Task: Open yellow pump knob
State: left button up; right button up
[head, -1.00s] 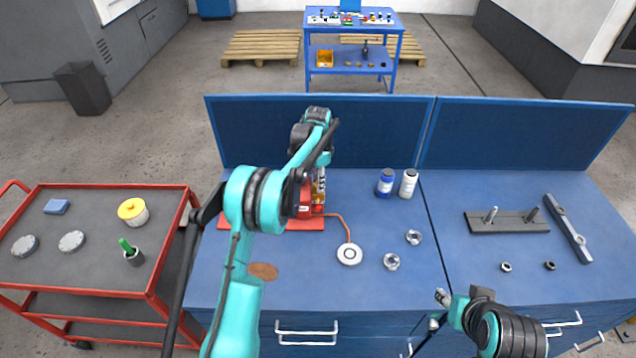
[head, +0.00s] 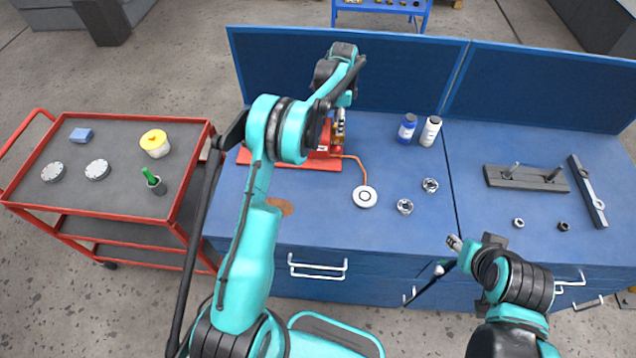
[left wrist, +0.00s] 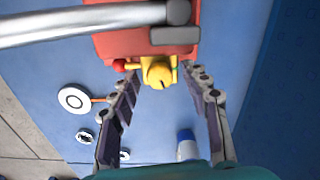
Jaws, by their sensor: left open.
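The yellow pump knob (left wrist: 158,73) sits at the end of the red pump (left wrist: 120,45) in the left wrist view. My left gripper (left wrist: 166,76) is open, with one finger on each side of the knob and a visible gap to each. How far its tips are from the knob in depth is unclear. In the head view the red pump (head: 322,142) stands on a red base plate (head: 285,161), and my left arm hides the knob and most of that gripper. My right gripper (head: 447,256) is over the bench's front edge, away from the pump; its jaw opening is unclear.
Blue panels (head: 345,75) close the back. A red cart (head: 105,208) stands left.

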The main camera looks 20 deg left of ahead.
pick_arm(q)
jog(key=shift+r+m, duration=0.1)
jog(key=shift+m, duration=0.7)
jog(key=r, duration=0.8)
jog(key=shift+s+d+r+p, duration=0.1)
jog(key=shift+s+r+p, duration=0.1)
jog(key=shift+p, duration=0.2)
jog(key=s+d+r+n+t+b, duration=0.2)
jog(key=s+n+b, duration=0.2)
jog(key=s, duration=0.7)
jog(key=s+d+r+n+t+b, duration=0.1)
jog(key=s+r+n+t+b, duration=0.25)
jog(key=s, duration=0.65)
jog(key=s+d+f+n+b, duration=0.1)
jog(key=s+f+n+b, duration=0.4)
jog(key=s+f+b, duration=0.5)
notch_tip(320, 180, down, 3)
jog(key=shift+s+r+t, duration=0.2)
jog(key=shift+s+t, duration=0.15)
